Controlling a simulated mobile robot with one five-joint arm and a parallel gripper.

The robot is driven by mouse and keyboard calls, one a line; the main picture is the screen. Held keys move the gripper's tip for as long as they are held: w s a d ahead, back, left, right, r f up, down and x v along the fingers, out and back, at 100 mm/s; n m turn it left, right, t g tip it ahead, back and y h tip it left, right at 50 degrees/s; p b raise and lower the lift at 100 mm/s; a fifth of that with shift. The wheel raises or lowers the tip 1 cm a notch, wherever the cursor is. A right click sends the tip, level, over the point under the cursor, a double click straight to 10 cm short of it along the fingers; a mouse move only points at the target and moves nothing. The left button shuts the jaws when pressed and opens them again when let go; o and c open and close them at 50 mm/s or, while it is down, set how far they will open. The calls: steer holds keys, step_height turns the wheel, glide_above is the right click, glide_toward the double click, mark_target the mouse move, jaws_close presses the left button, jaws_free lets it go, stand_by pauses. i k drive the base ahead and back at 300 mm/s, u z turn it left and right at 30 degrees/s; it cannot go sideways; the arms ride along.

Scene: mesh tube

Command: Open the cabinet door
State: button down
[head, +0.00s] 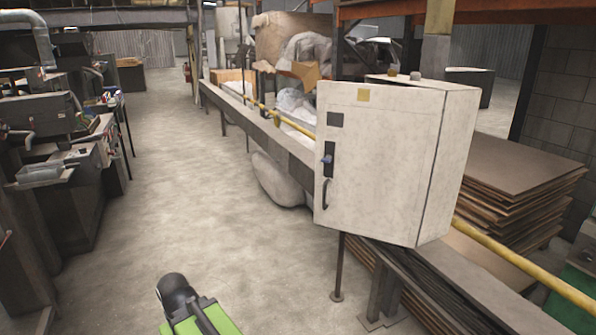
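The cabinet (447,165) is a pale, worn metal box on a thin dark post, in the right half of the head view. Its door (385,175) faces me and looks shut, flush with the body. A dark curved handle (326,194) is upright near the door's lower left edge. A black lock plate (328,159) with a small blue part is just above it. A green and black part of my arm (200,310) shows at the bottom, left of the cabinet and well apart from it. My gripper's fingers do not show.
A long metal beam (265,128) and a yellow rail (525,262) run past the cabinet. Stacked brown sheets (520,170) stand to the right. A pale sack (277,180) lies left of the cabinet. Machines (60,150) line the left side. The concrete floor (190,190) between is clear.

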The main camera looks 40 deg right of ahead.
mark_target(381, 140)
steer(key=u, duration=0.05)
steer(key=k, duration=0.55)
steer(key=z, duration=0.35)
steer(key=i, duration=1.6)
steer(key=u, duration=0.35)
